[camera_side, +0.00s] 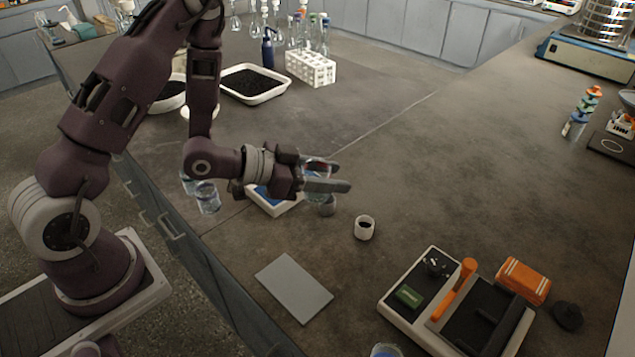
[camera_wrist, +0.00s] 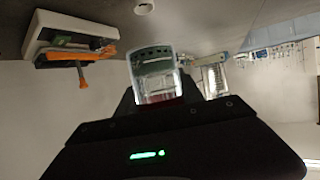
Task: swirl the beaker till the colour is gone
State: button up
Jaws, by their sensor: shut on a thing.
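My gripper (camera_side: 336,178) is shut on a clear glass beaker (camera_side: 317,166), holding it between its two fingers above the bench. The fingers cover the beaker's middle in the side view. In the wrist view the beaker (camera_wrist: 153,72) stands out between the dark fingers, its wall looking mostly clear. A dark red tint shows at its lower edge there and between the fingers in the side view. I cannot tell how much coloured liquid it holds.
A white box with a blue top (camera_side: 272,203) lies under my gripper. Glassware (camera_side: 207,197) stands left, a small white cup (camera_side: 364,228) right. A grey plate (camera_side: 293,287) and a device with an orange handle (camera_side: 455,292) are nearer.

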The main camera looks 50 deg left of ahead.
jog(key=w+a, duration=0.2)
jog(key=a, duration=0.2)
jog(key=d, duration=0.1)
jog(key=s+d, duration=0.2)
jog(key=d, duration=0.1)
jog(key=shift+r, duration=2.55)
